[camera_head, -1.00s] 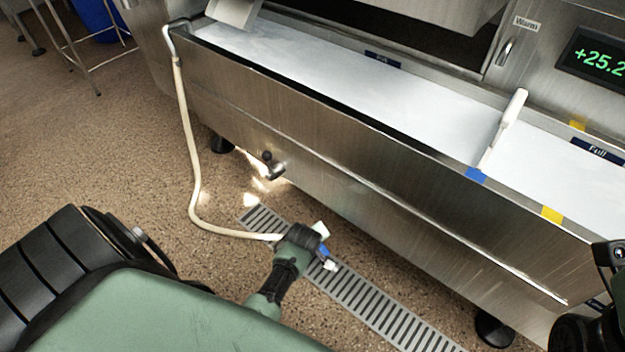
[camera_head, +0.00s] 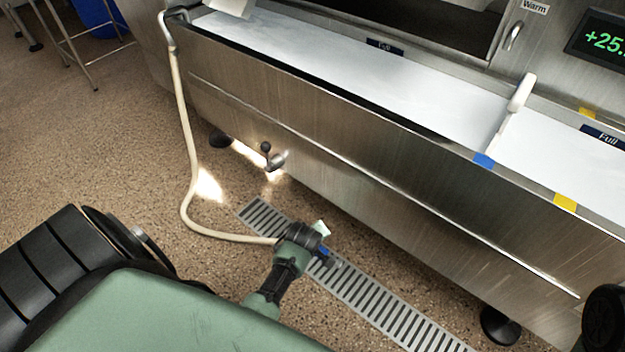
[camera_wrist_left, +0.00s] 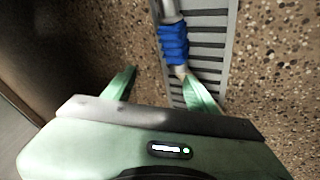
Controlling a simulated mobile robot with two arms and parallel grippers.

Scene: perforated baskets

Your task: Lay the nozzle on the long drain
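The nozzle has a blue grip (camera_wrist_left: 173,42) and a pale tip, and it lies over the slatted long drain (camera_head: 400,325) in the left wrist view. In the head view its blue part (camera_head: 324,252) shows just beyond my left gripper (camera_head: 322,240). A cream hose (camera_head: 188,150) runs from it to the sink's left corner. My left gripper (camera_wrist_left: 160,80) points down at the drain with its green fingers spread apart. The nozzle's tip appears near the right finger; I cannot tell whether they touch. My right gripper is out of view.
A long steel sink unit (camera_head: 350,170) stands behind the drain on black feet (camera_head: 500,325). A valve handle (camera_head: 273,157) sticks out of its front, low down. Bare speckled floor (camera_head: 100,150) is free on the left.

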